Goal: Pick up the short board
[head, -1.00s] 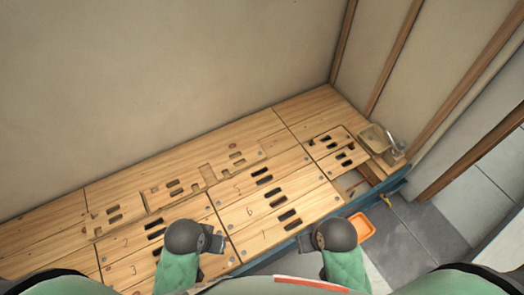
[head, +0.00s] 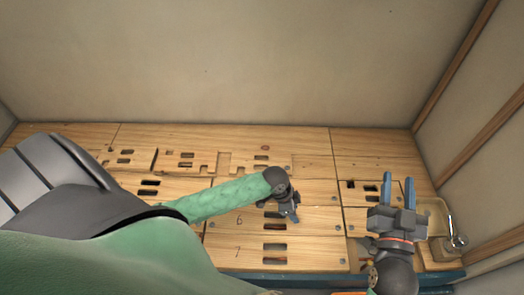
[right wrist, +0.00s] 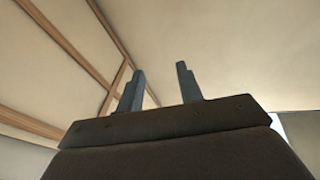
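Two short slotted boards lie at the right end of the wooden bench; the upper one (head: 358,200) and the lower one (head: 355,222) are partly hidden behind my right gripper (head: 398,182). I cannot tell which one the task means. My right gripper is open and empty, its blue-grey fingers pointing up and away, seemingly above the boards. In the right wrist view the two fingers (right wrist: 160,85) stand apart with nothing between them. My left gripper (head: 291,214) is over the middle boards, and its finger opening is unclear.
Longer slotted boards marked 6 (head: 322,219) and 7 (head: 318,253) lie in the middle. A basin with a tap (head: 437,217) is at the right end. A plain wall (head: 250,65) rises behind, and a blue rail (head: 300,279) runs along the front.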

